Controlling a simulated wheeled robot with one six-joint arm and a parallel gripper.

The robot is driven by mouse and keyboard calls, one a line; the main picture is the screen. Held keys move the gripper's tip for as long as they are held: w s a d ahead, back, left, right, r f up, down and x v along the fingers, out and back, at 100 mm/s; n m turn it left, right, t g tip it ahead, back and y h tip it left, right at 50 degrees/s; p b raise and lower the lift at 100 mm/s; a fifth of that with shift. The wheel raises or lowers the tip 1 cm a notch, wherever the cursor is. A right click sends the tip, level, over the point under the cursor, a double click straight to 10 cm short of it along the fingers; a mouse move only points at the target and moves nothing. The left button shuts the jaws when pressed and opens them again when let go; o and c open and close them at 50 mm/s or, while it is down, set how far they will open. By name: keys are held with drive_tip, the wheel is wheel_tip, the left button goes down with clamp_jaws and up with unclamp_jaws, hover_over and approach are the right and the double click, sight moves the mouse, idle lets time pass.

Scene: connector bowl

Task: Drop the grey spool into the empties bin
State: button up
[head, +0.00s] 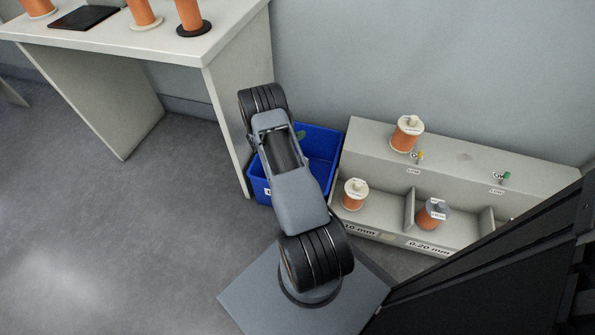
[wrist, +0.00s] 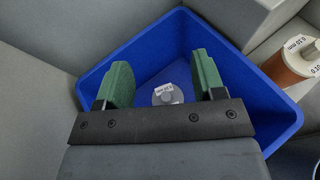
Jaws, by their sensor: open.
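The blue empties bin (wrist: 265,105) fills the middle of the wrist view; in the head view its blue wall (head: 262,190) shows partly behind my arm. A small grey spool (wrist: 163,95) with a white label shows inside the bin, seen from above between the fingers. It appears to lie on the bin's floor, apart from both fingers. My gripper (wrist: 163,68) has green fingers spread wide, empty, above the bin. In the head view my arm hides most of the gripper and the spool.
A pale rack (head: 375,215) stands right of the bin. It holds orange-wound spools, one with a grey flange (head: 437,205) and one on its upper ledge (head: 407,132). A table (head: 130,40) with more spools stands at the left. The floor (head: 100,230) at left is clear.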

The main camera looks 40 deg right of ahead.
drive_tip(key=p+v, duration=0.2)
drive_tip(key=v, duration=0.8)
drive_tip(key=shift+a+r, duration=0.1)
